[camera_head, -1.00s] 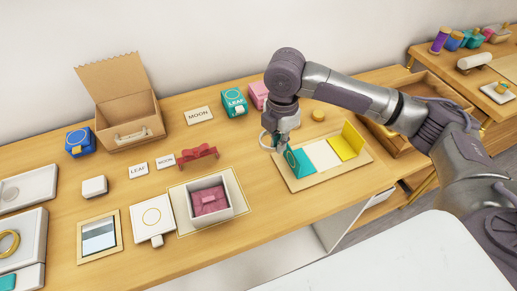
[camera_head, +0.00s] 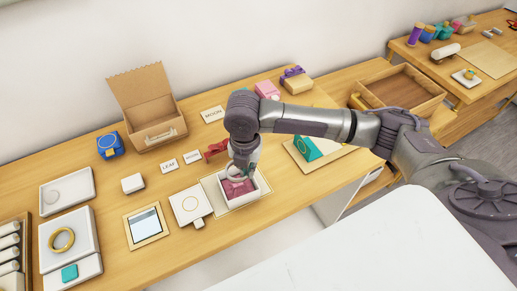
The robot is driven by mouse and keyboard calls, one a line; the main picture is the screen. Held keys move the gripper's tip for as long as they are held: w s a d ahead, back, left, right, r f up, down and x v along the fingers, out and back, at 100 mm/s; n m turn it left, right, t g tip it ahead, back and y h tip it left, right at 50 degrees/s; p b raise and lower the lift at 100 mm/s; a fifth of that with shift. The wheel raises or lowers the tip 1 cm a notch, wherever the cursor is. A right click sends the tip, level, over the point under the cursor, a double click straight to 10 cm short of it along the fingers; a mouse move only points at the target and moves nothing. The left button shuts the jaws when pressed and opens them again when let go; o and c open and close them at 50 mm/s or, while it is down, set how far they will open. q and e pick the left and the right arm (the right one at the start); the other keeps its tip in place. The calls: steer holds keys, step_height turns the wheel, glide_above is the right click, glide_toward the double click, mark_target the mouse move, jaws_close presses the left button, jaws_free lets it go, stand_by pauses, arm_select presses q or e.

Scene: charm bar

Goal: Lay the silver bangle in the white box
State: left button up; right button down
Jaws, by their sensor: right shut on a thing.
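The white box (camera_head: 247,202) stands open on a pale mat in the middle of the table, with a pink cushion (camera_head: 236,189) inside. My right gripper (camera_head: 238,177) points down over the box and is shut on the silver bangle (camera_head: 230,178). The bangle shows only as a thin pale ring at the fingertips, just over the cushion. I cannot tell whether it touches the cushion. The gripper hides the back of the box. My left gripper is out of view.
A teal box (camera_head: 307,148) stands on a board to the right. A tray with a gold bangle (camera_head: 61,240) is far left.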

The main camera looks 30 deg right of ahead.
steer(key=shift+f, duration=0.2)
steer(key=shift+a+r+p, duration=0.15)
steer(key=shift+p, duration=0.25)
steer(key=b, duration=0.1)
glide_above(248, 191)
steer(key=shift+w+f, duration=0.15)
steer(key=shift+f, duration=1.05)
steer(key=shift+w+f, duration=0.15)
steer(key=shift+f, duration=1)
steer(key=shift+f+b, duration=0.4)
steer(key=shift+f, duration=0.55)
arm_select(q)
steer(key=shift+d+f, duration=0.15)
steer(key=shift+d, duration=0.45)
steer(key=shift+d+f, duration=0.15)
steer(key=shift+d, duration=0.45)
arm_select(e)
steer(key=shift+s+f, duration=0.25)
steer(key=shift+f, duration=0.1)
